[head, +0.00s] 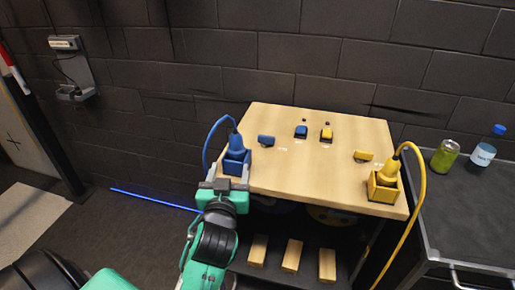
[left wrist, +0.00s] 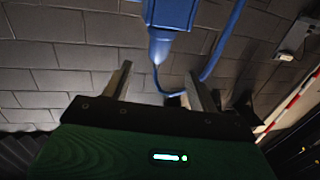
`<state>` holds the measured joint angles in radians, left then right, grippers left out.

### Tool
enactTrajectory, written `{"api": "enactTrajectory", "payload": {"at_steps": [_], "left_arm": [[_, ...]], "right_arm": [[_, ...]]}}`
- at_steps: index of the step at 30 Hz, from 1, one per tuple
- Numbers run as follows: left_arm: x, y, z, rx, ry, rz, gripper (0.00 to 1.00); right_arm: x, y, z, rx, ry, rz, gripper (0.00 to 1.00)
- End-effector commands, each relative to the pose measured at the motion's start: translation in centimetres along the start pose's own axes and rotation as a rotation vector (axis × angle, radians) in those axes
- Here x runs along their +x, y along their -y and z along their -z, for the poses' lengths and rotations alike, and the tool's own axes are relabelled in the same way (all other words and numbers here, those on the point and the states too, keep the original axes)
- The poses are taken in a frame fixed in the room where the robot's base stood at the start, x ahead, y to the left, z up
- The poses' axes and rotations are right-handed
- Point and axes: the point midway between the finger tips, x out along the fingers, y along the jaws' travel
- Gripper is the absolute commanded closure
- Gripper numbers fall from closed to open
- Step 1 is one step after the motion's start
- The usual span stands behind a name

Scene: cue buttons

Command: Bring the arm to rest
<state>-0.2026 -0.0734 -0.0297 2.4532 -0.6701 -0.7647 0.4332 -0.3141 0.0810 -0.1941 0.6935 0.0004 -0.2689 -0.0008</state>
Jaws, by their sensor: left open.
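My left gripper (head: 227,184) is at the left front edge of the wooden table, just in front of a blue box (head: 236,162) with a blue plug (head: 235,141) and cable standing in it. In the left wrist view my left gripper (left wrist: 158,88) has its two fingers apart with nothing between them. My left arm reaches up from the bottom of the head view. My right gripper is not in view.
The table (head: 310,180) bears blue and yellow buttons and, at right, a yellow box (head: 384,189) with a yellow plug. Wooden blocks (head: 291,256) lie on a lower shelf. A dark cart (head: 465,205) with a can (head: 444,156) and bottle (head: 485,150) stands right.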

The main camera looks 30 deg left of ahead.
Motion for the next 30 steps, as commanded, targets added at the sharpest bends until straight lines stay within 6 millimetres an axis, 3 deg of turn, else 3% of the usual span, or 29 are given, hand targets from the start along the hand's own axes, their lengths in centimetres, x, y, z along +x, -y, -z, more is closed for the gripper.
{"api": "enactTrajectory", "payload": {"at_steps": [7,11,15,18,24,28,30], "left_arm": [[-0.2,0.0,-0.9,0.008,0.032,-0.005,0.4],[-1.7,-0.1,-5.6,0.054,0.211,-0.044,0.4],[-6.3,-0.2,-13.5,0.154,0.541,-0.145,0.4],[-10.2,-0.2,-17.8,0.224,0.742,-0.23,0.4],[-17.5,0.4,-23.0,0.339,1.049,-0.39,0.4],[-22.2,1.1,-25.1,0.407,1.219,-0.498,0.4],[-21.6,0.7,-26.9,0.411,1.227,-0.5,0.4]], "right_arm": [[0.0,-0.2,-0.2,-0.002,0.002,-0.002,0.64],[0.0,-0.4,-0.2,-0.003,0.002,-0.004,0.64],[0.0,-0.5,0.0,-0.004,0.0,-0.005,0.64],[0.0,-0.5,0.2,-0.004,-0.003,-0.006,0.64],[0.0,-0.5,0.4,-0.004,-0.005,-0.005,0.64],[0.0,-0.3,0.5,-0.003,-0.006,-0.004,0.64],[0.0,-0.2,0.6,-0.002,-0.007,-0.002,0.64]]}}
